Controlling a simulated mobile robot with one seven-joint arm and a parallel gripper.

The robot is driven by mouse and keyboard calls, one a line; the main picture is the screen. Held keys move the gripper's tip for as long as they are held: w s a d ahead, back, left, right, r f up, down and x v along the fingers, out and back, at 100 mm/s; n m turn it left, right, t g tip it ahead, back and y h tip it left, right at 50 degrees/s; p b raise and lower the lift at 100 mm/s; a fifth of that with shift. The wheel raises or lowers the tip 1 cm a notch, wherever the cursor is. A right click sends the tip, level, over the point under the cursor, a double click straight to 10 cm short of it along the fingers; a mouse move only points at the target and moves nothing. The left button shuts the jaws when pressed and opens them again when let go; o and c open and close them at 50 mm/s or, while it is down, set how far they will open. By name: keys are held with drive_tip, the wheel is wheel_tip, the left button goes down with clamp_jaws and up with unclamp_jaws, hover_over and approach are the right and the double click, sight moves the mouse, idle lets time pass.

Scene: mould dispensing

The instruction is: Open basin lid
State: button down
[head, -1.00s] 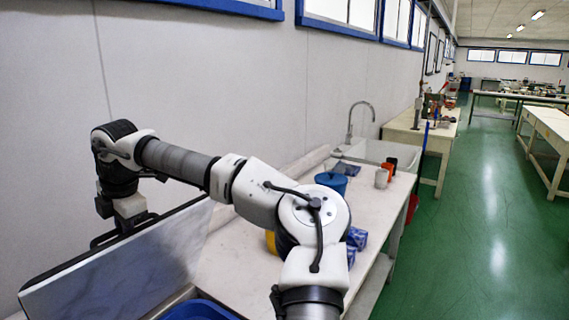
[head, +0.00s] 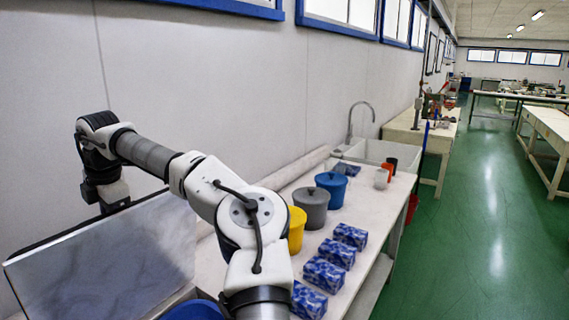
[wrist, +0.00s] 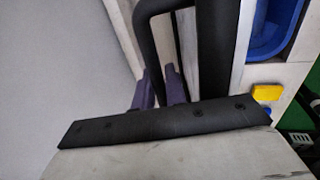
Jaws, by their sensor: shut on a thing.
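The basin lid (head: 105,262) is a grey panel with a dark edge, raised and steeply tilted at the left of the head view. Part of the blue basin (head: 195,311) shows at the bottom of that view, right of the lid. It also shows at the top right of the wrist view (wrist: 272,32). In the wrist view my gripper (wrist: 160,88) is shut on the lid's black handle (wrist: 148,22), with a dark finger on each side of it. In the head view the fingers are hidden behind the lid's top edge.
Yellow (head: 296,230), grey (head: 311,207) and blue (head: 331,188) lidded pots stand on the white bench (head: 350,212). Several blue-patterned boxes (head: 336,252) line its right side. A sink with a tap (head: 349,122) is behind. The wall (head: 235,90) is close on the left.

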drive_tip(key=shift+a, duration=0.1)
drive_tip(key=shift+w+a, duration=0.65)
drive_tip(key=shift+a, duration=0.25)
drive_tip(key=shift+w+a, duration=0.6)
drive_tip(key=shift+a, duration=0.3)
drive_tip(key=c, duration=0.6)
unclamp_jaws()
drive_tip(key=shift+r, duration=0.1)
